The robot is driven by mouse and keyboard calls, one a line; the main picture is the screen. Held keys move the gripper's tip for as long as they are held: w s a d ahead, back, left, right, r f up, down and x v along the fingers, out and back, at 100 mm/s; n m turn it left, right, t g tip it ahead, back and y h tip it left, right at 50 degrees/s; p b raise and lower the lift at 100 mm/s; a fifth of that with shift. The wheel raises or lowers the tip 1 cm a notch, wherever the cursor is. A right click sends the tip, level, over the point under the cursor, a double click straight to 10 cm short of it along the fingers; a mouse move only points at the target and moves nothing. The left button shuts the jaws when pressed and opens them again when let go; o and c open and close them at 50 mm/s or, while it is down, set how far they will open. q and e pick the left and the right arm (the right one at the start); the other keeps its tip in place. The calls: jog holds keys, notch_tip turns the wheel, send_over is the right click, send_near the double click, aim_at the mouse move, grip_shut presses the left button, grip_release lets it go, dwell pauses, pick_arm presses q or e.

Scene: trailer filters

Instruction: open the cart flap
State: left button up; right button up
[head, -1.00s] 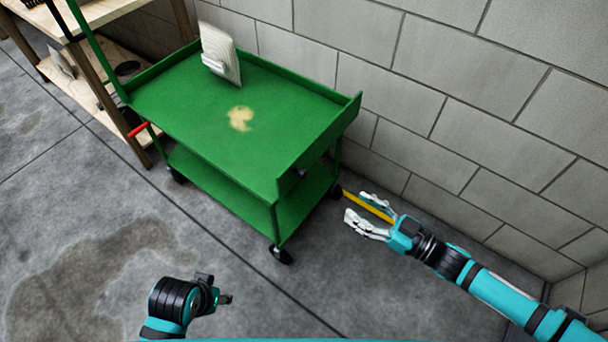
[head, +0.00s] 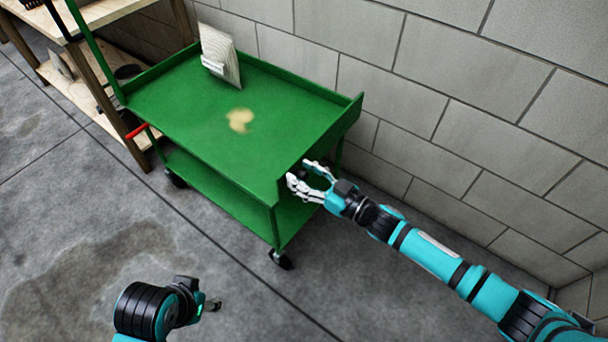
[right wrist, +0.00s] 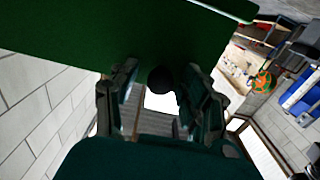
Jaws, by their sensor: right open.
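The green cart (head: 190,110) stands by the block wall. Its right end panel, the flap (head: 335,132), stands upright at the tray's edge. In the right wrist view the green panel (right wrist: 120,30) fills the upper left, and a black round knob (right wrist: 161,79) shows below it. My right gripper (head: 305,177) is open at the outer face of the flap. Its fingers (right wrist: 158,100) lie on both sides of the knob; whether they touch it is unclear. My left gripper (head: 214,304) is low over the floor, away from the cart; its fingers are too small to read.
A pale packet (head: 220,55) leans at the back of the cart's tray, and a beige stain (head: 240,120) marks its middle. A wooden shelf (head: 92,60) stands at the left. The block wall (head: 450,110) runs close behind the cart. Floor in front is clear.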

jog(key=shift+c, duration=0.3)
grip_shut()
jog(key=shift+f, duration=0.1)
dwell(0.4)
